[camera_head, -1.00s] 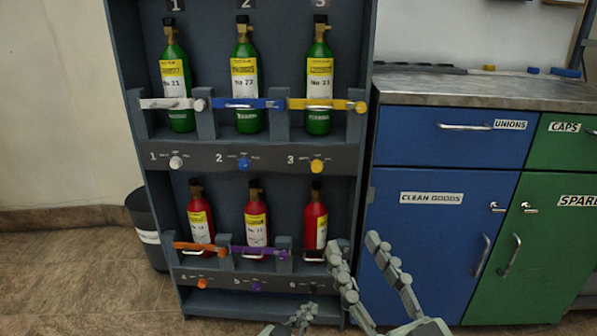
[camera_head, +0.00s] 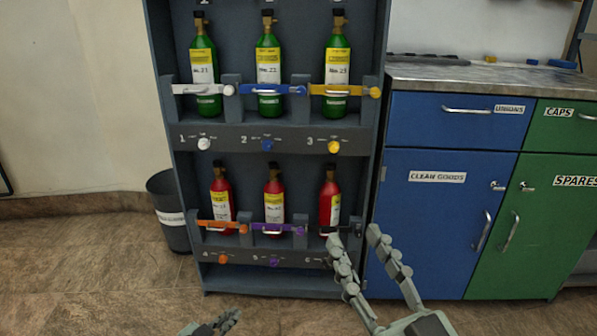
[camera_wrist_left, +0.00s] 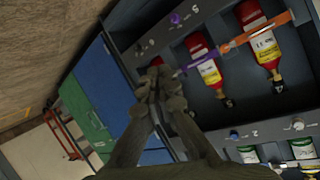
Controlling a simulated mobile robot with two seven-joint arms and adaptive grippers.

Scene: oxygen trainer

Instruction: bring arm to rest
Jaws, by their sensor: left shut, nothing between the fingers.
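My left gripper (camera_head: 229,318) shows at the bottom edge of the head view, in front of the floor and below the rack, with only its fingers visible. In the left wrist view its fingers (camera_wrist_left: 158,82) are together and empty. My right gripper (camera_head: 354,237) is at the lower middle right of the head view. Its two fingers are spread apart with nothing seen between them. It appears in front of the rack's lower right corner and the blue cupboard, and one finger partly covers the black bar of place 6.
A grey rack (camera_head: 270,139) holds green bottles (camera_head: 268,68) above and red bottles (camera_head: 274,197) below, behind coloured bars. A blue cupboard (camera_head: 425,235) and a green one (camera_head: 540,240) stand to the right. A dark bin (camera_head: 170,215) stands left of the rack. Floor (camera_head: 90,270) at the left is clear.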

